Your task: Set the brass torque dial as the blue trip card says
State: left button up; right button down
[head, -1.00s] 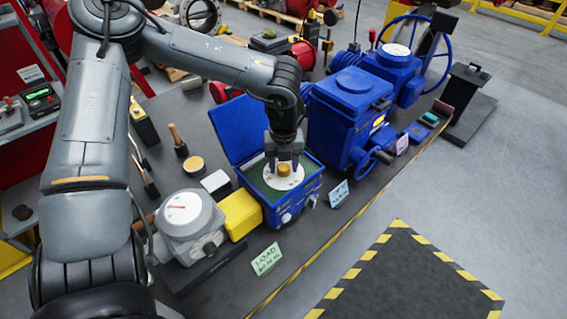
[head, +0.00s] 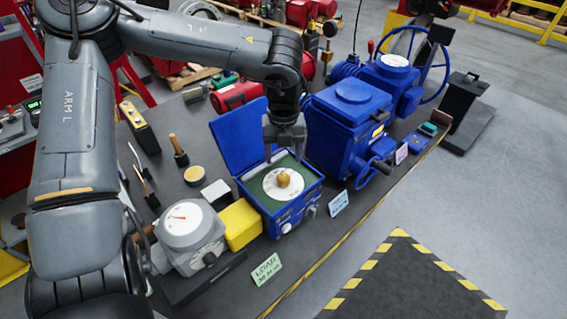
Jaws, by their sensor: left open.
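The brass torque dial (head: 283,179) is a small gold knob on a white round scale (head: 270,190), inside the opened blue box (head: 284,215) with its lid raised. The scale's markings are too small to read. My left gripper (head: 284,156) points down just above and behind the dial; its fingers are open and apart from the knob. The blue trip card (head: 339,203) is a pale blue card standing to the right of the open box; its writing is not legible here. My right gripper is not in view.
A grey gauge (head: 187,225) with a red needle and a yellow block (head: 240,224) stand left of the box. A green load card (head: 266,269) stands in front. The large blue actuator (head: 346,115) rises close on the right, with a pink card (head: 402,153) beyond.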

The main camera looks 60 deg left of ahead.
pick_arm(q)
jog(key=shift+r, duration=1.3)
